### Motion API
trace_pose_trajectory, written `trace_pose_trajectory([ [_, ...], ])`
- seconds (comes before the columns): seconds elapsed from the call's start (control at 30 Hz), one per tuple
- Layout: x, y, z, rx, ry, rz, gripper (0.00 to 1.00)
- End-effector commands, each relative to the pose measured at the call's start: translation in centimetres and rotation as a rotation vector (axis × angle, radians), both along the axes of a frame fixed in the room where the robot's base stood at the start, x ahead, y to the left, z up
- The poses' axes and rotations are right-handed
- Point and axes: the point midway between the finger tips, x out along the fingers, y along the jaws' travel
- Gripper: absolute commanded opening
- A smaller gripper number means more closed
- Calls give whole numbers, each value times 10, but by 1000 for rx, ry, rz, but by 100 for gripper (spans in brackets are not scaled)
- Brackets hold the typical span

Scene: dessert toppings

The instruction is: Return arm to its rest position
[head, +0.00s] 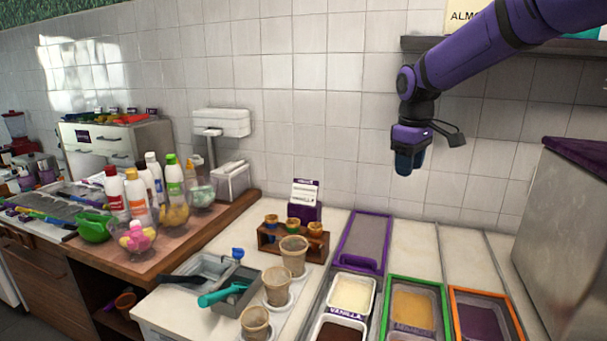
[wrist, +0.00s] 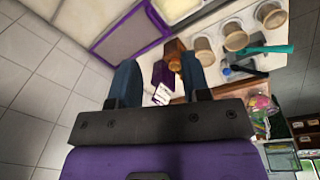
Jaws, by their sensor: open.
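My purple arm reaches in from the upper right in the head view. My gripper (head: 407,163) hangs high in front of the tiled wall, above the back of the counter, with its fingers pointing down. In the wrist view my gripper (wrist: 160,78) has its two blue fingers apart, with nothing between them near the tips. The counter things behind the fingers look well away from them. Nothing touches the gripper in either view.
A purple-rimmed tray (head: 366,240) and topping tubs (head: 352,293) lie below. Cups (head: 293,255), a wooden holder (head: 268,243) and a teal-handled scoop (head: 220,293) stand left. A steel cabinet (head: 570,220) is at right, a shelf (head: 420,45) behind the arm. The air around the gripper is clear.

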Motion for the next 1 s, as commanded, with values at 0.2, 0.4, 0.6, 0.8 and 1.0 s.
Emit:
trace_pose_trajectory([
  [0.2, -69, -14, 37, 7, -77, -130, 43],
  [0.4, -132, -27, 56, 30, -144, -255, 43],
  [0.6, -195, -39, 63, 67, -208, -379, 43],
  [0.8, -256, -50, 58, 120, -269, -502, 43],
  [1.0, -312, -58, 42, 185, -322, -618, 43],
])
